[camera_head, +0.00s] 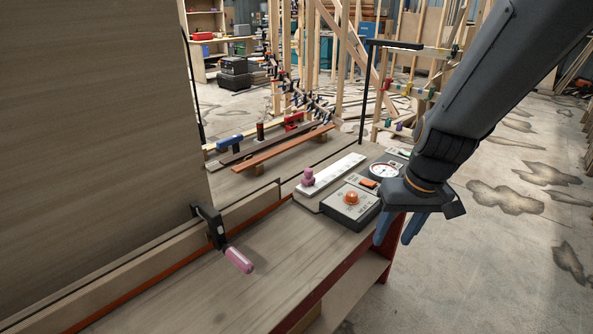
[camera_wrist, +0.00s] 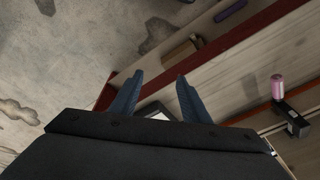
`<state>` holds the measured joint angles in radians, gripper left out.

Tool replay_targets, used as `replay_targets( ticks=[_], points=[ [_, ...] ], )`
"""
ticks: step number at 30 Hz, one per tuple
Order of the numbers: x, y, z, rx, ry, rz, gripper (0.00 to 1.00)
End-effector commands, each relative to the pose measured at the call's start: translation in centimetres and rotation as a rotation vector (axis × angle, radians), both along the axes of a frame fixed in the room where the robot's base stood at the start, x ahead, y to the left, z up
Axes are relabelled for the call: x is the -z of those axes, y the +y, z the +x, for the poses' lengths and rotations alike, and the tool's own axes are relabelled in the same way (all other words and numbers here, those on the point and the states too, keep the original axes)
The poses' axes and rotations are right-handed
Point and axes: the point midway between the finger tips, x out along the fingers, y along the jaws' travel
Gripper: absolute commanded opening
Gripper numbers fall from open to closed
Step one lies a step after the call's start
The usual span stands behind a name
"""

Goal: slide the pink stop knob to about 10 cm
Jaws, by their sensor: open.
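The pink stop knob (camera_head: 308,177) stands near the left end of a pale scale bar (camera_head: 333,174) on the workbench in the head view. The markings on the bar are too small to read. My gripper (camera_head: 397,242) hangs at the bench's right edge, to the right of the knob and apart from it. Its two blue fingers are open with nothing between them. In the wrist view my gripper (camera_wrist: 158,78) points over the bench edge, and the stop knob is not clearly seen there.
A grey box with an orange button (camera_head: 351,198) and a round dial (camera_head: 383,171) sit between the knob and my gripper. A clamp with a pink handle (camera_head: 239,259) is at the front left; it shows in the wrist view (camera_wrist: 277,87). A large wooden panel (camera_head: 95,130) stands left.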

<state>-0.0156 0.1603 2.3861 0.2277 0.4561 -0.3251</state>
Motion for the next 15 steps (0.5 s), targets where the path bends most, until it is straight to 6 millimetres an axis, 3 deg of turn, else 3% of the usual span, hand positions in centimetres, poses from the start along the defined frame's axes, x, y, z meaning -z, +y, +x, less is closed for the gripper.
replay_targets(
  ticks=[1,9,15],
  points=[
    [0.4,1.2,3.0,-0.052,-0.016,0.03,0.42],
    [1.8,9.1,19.0,-0.388,-0.215,0.19,0.42],
    [2.7,13.8,28.7,-0.587,-0.421,0.249,0.42]
  ],
)
